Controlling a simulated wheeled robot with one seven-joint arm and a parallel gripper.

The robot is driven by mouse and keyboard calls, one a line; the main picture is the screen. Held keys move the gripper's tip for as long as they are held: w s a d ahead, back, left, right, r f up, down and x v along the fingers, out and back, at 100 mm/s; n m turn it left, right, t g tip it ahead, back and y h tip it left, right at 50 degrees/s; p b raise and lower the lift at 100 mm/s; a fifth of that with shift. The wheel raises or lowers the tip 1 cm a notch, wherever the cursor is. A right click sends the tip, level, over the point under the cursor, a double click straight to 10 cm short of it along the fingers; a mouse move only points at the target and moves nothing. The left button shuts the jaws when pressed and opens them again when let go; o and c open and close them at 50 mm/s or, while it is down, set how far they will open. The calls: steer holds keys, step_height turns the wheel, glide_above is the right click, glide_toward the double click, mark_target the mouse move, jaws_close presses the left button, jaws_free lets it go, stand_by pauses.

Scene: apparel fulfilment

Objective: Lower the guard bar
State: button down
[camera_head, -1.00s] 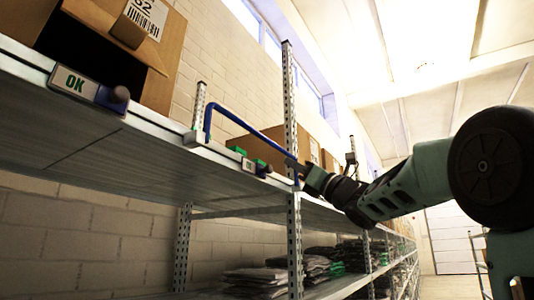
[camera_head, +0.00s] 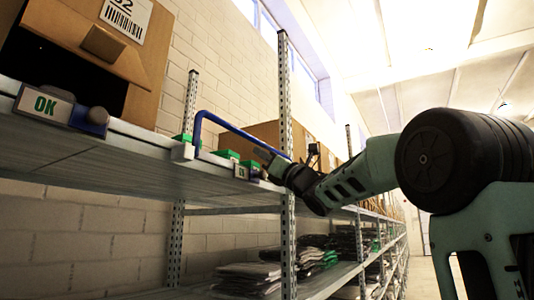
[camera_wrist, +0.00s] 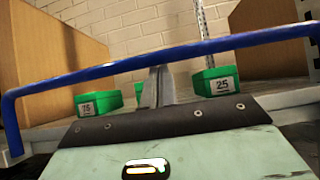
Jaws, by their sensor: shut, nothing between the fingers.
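The blue guard bar (camera_head: 235,130) runs along the front edge of the upper shelf. Its left end bends down to a pale bracket (camera_head: 183,151), and its long part stands above the shelf edge. In the wrist view the bar (camera_wrist: 100,70) crosses the whole picture, with its left end bending down. My gripper (camera_head: 262,152) is at the right part of the bar in the head view. In the wrist view my gripper's fingers (camera_wrist: 158,85) are together and upright just under the middle of the bar. Whether they touch it is hard to tell.
Green boxes (camera_wrist: 215,82) stand on the shelf behind the bar, between cardboard boxes (camera_wrist: 262,40). A metal upright (camera_head: 286,120) stands close to my gripper. An open cardboard box (camera_head: 135,60) and an OK label (camera_head: 45,105) are at left. Folded clothes (camera_head: 245,278) lie below.

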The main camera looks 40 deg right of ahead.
steer(key=shift+f+b, duration=0.15)
steer(key=shift+b, duration=0.2)
steer(key=shift+s+f+b, duration=0.1)
steer(key=shift+b, duration=0.35)
steer(key=shift+t+b, duration=0.3)
steer(key=shift+b, duration=0.1)
steer(key=shift+s+d+t+b, duration=0.1)
steer(key=shift+s+t+b, duration=0.15)
steer(key=shift+b, duration=1.05)
steer(key=shift+y+b, duration=0.3)
steer(key=shift+b, duration=0.3)
